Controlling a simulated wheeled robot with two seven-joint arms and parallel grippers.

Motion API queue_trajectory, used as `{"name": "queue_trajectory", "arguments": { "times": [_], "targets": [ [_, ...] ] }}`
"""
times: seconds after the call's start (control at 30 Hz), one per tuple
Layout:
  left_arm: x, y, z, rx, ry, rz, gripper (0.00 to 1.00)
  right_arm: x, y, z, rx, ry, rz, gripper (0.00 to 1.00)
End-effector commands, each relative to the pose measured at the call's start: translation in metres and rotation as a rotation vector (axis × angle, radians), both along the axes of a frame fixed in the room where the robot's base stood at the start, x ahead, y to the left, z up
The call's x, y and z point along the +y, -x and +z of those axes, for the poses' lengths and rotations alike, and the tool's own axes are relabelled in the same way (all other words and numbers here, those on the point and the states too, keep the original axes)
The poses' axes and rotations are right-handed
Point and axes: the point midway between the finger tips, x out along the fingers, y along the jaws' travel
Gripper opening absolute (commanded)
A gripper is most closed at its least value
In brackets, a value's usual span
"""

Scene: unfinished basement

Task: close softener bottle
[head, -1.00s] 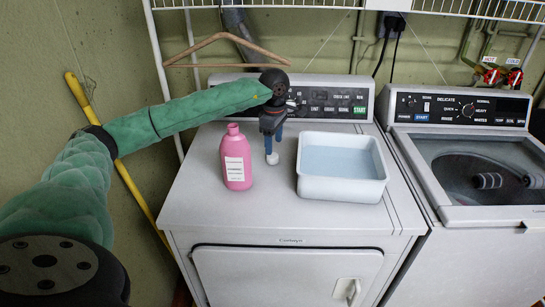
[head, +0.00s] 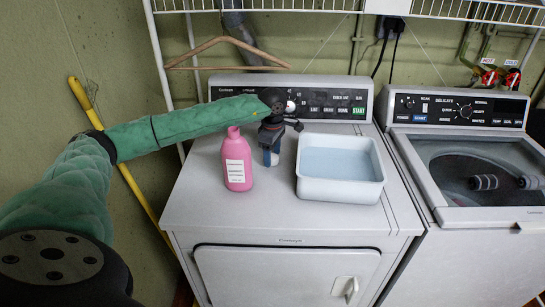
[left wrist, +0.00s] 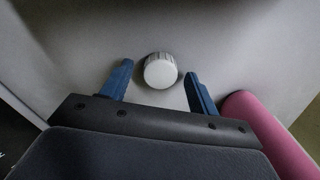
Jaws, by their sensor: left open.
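The pink softener bottle (head: 237,172) stands upright on the dryer top, its neck uncapped and its white label facing me. My left gripper (head: 271,163) is just right of the bottle, pointing down at the dryer top with its blue fingers apart. In the left wrist view a white ribbed cap (left wrist: 160,72) lies on the dryer surface between the open fingertips of my left gripper (left wrist: 159,82), with gaps on both sides. The pink bottle (left wrist: 262,130) shows just outside the right finger there. In the head view the fingers hide the cap. My right gripper is out of view.
A white basin (head: 340,190) with bluish liquid sits right of my left gripper on the dryer (head: 280,222). The dryer's control panel (head: 330,100) rises behind. An open washer (head: 450,135) stands to the right. The front of the dryer top is clear.

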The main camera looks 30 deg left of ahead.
Motion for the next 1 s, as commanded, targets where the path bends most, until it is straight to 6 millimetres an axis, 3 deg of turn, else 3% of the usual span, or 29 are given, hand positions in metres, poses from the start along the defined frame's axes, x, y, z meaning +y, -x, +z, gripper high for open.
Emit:
{"name": "queue_trajectory", "arguments": {
  "times": [0.47,0.7,1.0],
  "targets": [
    [-0.0003,0.0002,-0.0048,0.0,0.001,0.0,0.6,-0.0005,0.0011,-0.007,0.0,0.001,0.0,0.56],
    [-0.0003,0.0002,-0.0047,0.0,0.001,0.0,0.13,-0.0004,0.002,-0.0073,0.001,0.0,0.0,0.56],
    [-0.0003,0.0,-0.0036,0.0,0.001,0.0,0.13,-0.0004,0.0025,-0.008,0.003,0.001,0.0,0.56]
  ]
}}
